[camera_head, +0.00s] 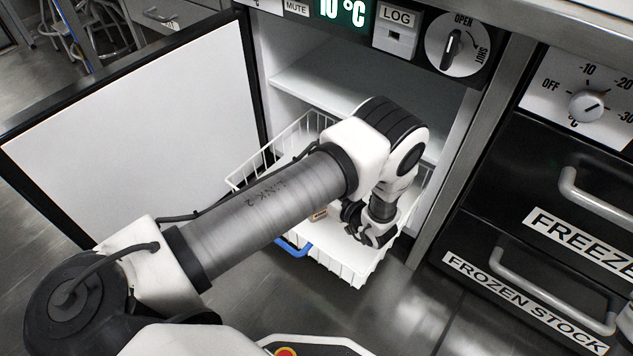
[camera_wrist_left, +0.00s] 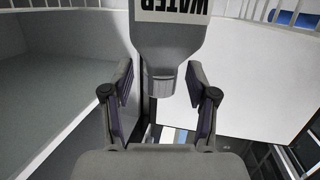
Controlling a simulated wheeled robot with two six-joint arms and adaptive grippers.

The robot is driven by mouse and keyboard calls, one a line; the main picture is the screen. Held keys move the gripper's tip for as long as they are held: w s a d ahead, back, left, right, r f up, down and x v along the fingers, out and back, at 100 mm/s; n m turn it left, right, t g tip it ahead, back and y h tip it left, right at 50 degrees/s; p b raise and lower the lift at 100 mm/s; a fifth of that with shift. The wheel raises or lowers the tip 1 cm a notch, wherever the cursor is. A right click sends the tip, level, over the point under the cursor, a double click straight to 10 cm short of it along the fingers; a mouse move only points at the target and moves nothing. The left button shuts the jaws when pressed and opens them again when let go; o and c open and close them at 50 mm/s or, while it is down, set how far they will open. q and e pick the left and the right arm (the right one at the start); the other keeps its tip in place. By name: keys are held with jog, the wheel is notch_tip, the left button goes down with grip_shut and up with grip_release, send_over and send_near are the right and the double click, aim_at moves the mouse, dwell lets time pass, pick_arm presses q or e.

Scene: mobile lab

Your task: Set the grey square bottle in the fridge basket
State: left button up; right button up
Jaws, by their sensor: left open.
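The grey bottle (camera_wrist_left: 170,45), labelled WATER, shows in the left wrist view with its neck and cap end between my left gripper's fingers. My left gripper (camera_wrist_left: 159,85) is open, with a gap on each side of the bottle's neck. In the head view the left gripper (camera_head: 368,226) is low inside the white wire fridge basket (camera_head: 345,268); I cannot make out the bottle there, as my arm covers much of the basket. The basket is pulled out of the fridge and has a blue handle (camera_head: 293,248) at its front.
The fridge door (camera_head: 130,130) stands wide open at the left. A white shelf (camera_head: 340,85) is above the basket. The freezer drawers (camera_head: 545,235) with their handles (camera_head: 560,290) stand close at the right. The floor in front of the basket is clear.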

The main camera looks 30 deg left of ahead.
pick_arm(q)
jog(key=p+v, duration=0.5)
jog(key=v, duration=0.1)
jog(key=shift+d+p, duration=0.4)
jog(key=shift+s+r, duration=0.15)
